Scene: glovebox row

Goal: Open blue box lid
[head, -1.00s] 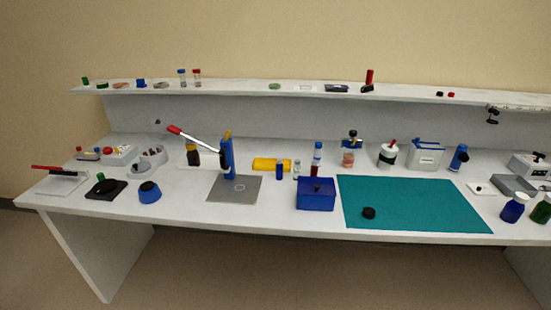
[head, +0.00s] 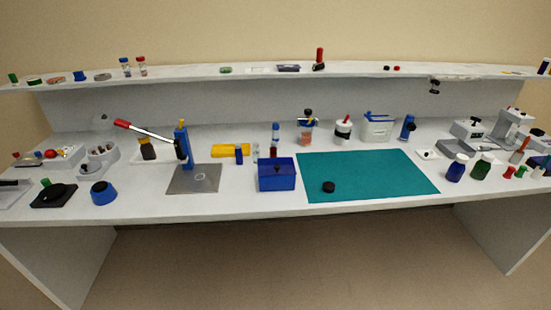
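The blue box (head: 276,181) stands on the white bench near its front edge, just left of the teal mat. Its blue lid (head: 276,166) appears closed, with a small dark knob (head: 277,169) on it. Neither of my grippers shows in the head view.
The teal mat (head: 385,180) lies right of the box with a black puck (head: 328,187) on it. A lever press (head: 183,145) on a grey plate (head: 194,180) stands left. Small vials (head: 256,153) stand close behind the box. A shelf (head: 200,80) runs above the bench.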

